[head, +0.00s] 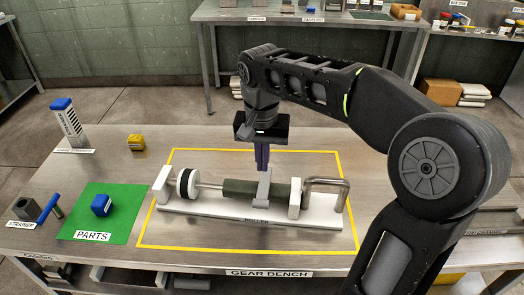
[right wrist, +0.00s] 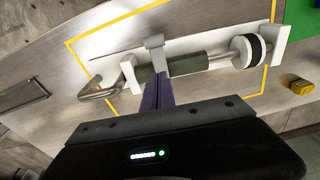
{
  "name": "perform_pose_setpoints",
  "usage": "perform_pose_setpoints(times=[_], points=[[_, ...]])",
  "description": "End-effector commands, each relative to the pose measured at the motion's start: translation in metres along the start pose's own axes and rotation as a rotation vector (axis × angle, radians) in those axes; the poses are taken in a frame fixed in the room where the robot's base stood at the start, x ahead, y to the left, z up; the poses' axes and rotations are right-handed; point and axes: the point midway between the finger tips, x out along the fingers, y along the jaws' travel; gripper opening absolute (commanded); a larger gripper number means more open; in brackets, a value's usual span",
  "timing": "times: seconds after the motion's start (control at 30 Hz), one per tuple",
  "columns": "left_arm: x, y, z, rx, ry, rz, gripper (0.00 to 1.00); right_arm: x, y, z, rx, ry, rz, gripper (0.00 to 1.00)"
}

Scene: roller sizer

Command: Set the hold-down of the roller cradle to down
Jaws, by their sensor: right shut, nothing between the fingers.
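The roller cradle (head: 230,213) is a white base inside a yellow outline on the metal bench. It holds a dark green roller (head: 238,188) lying level between white end blocks. The hold-down is a grey bar (head: 264,190) by the right part of the roller; it also shows in the right wrist view (right wrist: 155,45). I cannot tell surely whether it is up or down. My right gripper (head: 262,166) points down at the hold-down's top, its purple fingers shut and empty; contact is unclear. They also show in the right wrist view (right wrist: 163,80). My left gripper is out of view.
A bent grey handle (head: 328,182) is at the cradle's right end, and a black-and-white wheel (head: 187,183) at its left. A green parts mat (head: 105,222) with a blue block (head: 101,205) lies left. A yellow block (head: 136,142) stands behind. The bench front is clear.

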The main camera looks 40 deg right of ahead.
Motion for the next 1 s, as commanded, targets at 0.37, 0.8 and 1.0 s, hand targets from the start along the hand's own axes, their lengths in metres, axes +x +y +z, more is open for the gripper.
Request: perform_pose_setpoints(times=[0.37,0.8,1.0], points=[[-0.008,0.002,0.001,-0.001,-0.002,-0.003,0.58,0.055,0.0,0.022,-0.001,-0.001,0.001,0.0],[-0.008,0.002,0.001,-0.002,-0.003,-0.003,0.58,0.063,0.0,0.029,-0.001,0.0,0.0,0.0],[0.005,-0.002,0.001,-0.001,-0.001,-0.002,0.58,0.07,-0.001,0.031,-0.003,0.024,0.0,0.0]])
